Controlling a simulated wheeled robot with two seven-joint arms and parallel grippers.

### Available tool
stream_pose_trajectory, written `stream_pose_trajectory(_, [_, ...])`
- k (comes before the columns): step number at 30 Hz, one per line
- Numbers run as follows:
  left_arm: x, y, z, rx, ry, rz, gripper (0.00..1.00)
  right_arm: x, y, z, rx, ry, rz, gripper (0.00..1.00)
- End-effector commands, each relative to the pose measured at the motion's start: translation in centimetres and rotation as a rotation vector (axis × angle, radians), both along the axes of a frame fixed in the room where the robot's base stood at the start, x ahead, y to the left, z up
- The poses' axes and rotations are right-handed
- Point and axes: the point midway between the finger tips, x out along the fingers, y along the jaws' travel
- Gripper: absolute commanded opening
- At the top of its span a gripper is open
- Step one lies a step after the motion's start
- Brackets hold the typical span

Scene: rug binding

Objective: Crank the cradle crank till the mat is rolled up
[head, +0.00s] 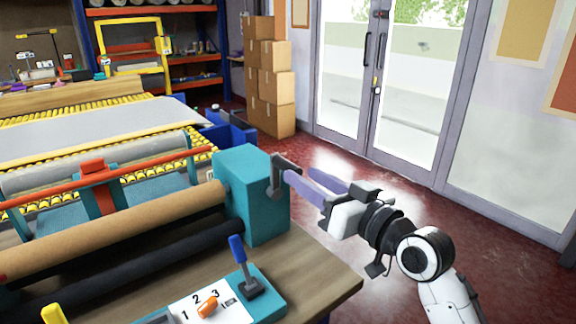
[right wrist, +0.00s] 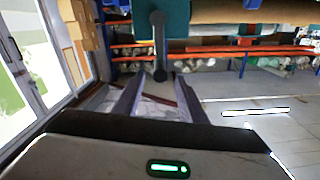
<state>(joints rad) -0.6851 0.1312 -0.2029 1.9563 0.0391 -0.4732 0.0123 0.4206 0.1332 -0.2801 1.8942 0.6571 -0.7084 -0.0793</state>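The cradle crank (head: 279,176) is a dark grey arm on the right face of a teal end block (head: 262,205). In the right wrist view the crank (right wrist: 159,45) hangs down, its lower end in line with the gap between my fingertips. My right gripper (head: 300,178) has lavender fingers pointing at the crank; they stand apart. In the right wrist view the open gripper (right wrist: 157,85) shows no clear contact with the crank. A flat grey sheet, apparently the mat (head: 110,125), lies on a bed of yellow rollers. My left gripper is out of view.
A tan roller (head: 120,228) and a black roller (head: 150,258) run left from the teal block. A blue lever (head: 238,250) and an orange selector knob (head: 207,305) stand on the front table. Cardboard boxes (head: 268,85) and glass doors are behind. Red floor to the right is clear.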

Motion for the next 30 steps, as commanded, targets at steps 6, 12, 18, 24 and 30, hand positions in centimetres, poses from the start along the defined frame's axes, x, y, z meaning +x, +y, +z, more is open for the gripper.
stream_pose_trajectory(6, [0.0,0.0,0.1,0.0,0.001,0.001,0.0,3.3,2.5,0.1,0.001,0.002,0.001,0.38])
stream_pose_trajectory(12, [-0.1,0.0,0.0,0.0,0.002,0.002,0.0,4.9,3.7,0.0,-0.001,0.002,0.0,0.38])
stream_pose_trajectory(18, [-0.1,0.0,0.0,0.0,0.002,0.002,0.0,5.4,4.0,-0.1,-0.003,0.002,0.001,0.38])
stream_pose_trajectory(24, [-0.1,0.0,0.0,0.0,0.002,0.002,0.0,5.3,3.9,-0.1,-0.003,0.002,0.0,0.33])
stream_pose_trajectory(30, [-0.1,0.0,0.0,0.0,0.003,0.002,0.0,5.3,3.9,-0.1,-0.002,0.003,0.0,0.0])
